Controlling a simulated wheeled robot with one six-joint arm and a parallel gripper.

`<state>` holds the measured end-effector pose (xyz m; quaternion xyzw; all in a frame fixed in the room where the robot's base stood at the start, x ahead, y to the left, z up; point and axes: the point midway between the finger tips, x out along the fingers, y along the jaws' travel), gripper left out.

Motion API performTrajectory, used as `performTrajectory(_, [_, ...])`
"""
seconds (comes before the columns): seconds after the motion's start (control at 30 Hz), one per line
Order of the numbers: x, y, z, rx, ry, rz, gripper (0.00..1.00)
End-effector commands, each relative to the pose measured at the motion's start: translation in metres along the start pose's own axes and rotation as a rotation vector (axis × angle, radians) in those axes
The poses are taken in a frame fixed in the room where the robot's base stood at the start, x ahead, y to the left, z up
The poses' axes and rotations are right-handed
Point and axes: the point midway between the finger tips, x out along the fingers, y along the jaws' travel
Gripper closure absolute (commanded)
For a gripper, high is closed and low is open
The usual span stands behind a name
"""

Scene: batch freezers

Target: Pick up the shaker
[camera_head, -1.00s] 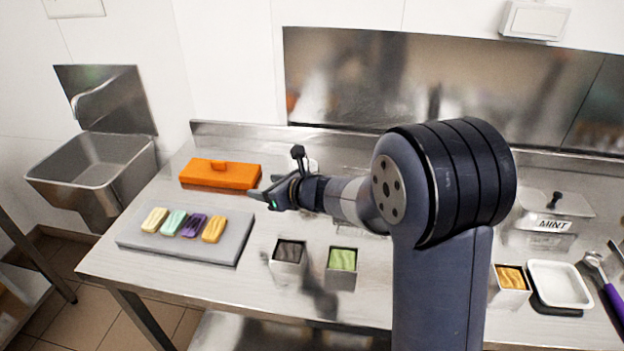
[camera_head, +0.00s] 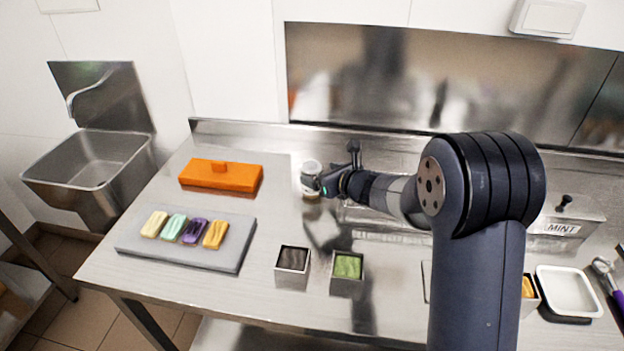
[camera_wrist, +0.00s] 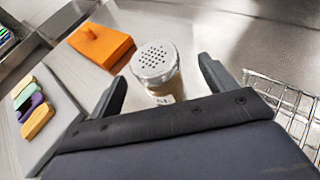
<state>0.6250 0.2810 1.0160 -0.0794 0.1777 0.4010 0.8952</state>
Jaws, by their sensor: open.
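The shaker (camera_head: 311,179) stands upright on the steel counter, right of the orange lidded box. It has a perforated metal top and a clear body with brown contents. In the wrist view the shaker (camera_wrist: 157,70) is ahead of my gripper (camera_wrist: 160,88), in the gap between its two fingers. My gripper (camera_head: 326,186) is open and empty, at the shaker's right side in the head view. Its fingers stand apart from the shaker on both sides in the wrist view. The shaker's lower part is partly hidden by my gripper.
An orange box (camera_head: 222,176) and a grey board (camera_head: 180,254) with several coloured bars lie to the left. Two small square tubs, dark (camera_head: 293,258) and green (camera_head: 348,266), stand in front. A wire rack (camera_wrist: 285,100) lies at the right. A sink (camera_head: 90,165) is far left.

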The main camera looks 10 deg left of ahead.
Motion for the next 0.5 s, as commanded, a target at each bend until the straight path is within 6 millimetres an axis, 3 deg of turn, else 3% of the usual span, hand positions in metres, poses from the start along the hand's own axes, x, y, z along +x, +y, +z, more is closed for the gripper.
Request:
performTrajectory(0.3, [0.037, 0.005, 0.001, 0.000, 0.001, 0.001, 0.20])
performTrajectory(0.5, [0.046, 0.005, 0.000, 0.000, 0.000, 0.001, 0.20])
